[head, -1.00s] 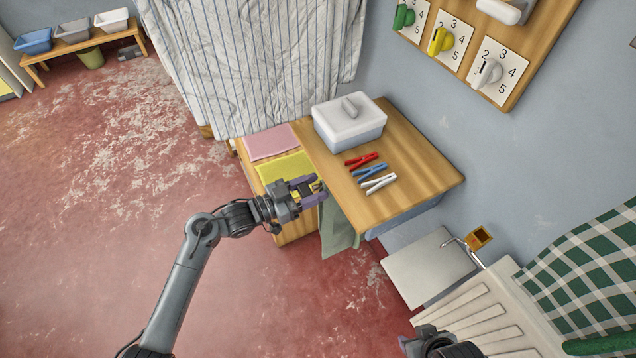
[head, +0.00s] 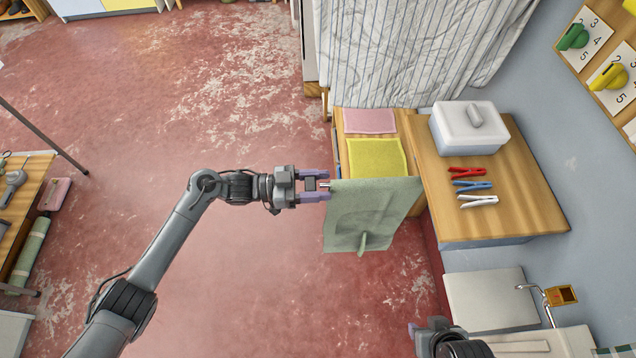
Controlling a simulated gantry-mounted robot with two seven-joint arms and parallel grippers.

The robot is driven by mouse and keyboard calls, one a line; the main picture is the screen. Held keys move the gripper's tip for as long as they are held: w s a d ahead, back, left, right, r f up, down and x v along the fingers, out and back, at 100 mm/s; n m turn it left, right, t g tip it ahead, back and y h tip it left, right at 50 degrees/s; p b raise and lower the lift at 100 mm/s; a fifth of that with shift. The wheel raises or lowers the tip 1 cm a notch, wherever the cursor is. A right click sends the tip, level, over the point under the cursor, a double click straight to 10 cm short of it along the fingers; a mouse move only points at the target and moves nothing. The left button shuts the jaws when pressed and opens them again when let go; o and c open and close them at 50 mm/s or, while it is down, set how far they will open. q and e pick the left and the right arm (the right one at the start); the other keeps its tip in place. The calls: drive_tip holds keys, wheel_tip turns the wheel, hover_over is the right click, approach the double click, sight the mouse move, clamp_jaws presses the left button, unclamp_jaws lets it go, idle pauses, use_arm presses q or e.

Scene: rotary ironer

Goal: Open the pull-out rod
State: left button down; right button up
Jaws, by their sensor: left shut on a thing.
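A green cloth (head: 365,212) hangs over the pull-out rod beside the front of the wooden cabinet. The rod's small metal end (head: 325,185) shows at the cloth's left upper corner; the cloth hides most of the rest. My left gripper (head: 318,187) is at this end, its purple fingers on either side, shut on the rod. My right gripper (head: 425,332) is at the bottom edge, away from the rod, and its jaws are not clear.
The wooden cabinet (head: 540,215) carries a lidded box (head: 455,138) and red, blue and white clothespins (head: 478,201). Pink (head: 369,121) and yellow (head: 377,157) cloths lie at its left. A striped curtain (head: 400,50) hangs behind. Red floor is free to the left.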

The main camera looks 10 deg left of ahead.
idle(0.3)
use_arm(q)
drive_tip(key=c, duration=0.5)
unclamp_jaws()
drive_tip(key=shift+a, duration=0.1)
drive_tip(key=v, duration=1)
drive_tip(key=shift+a, duration=0.3)
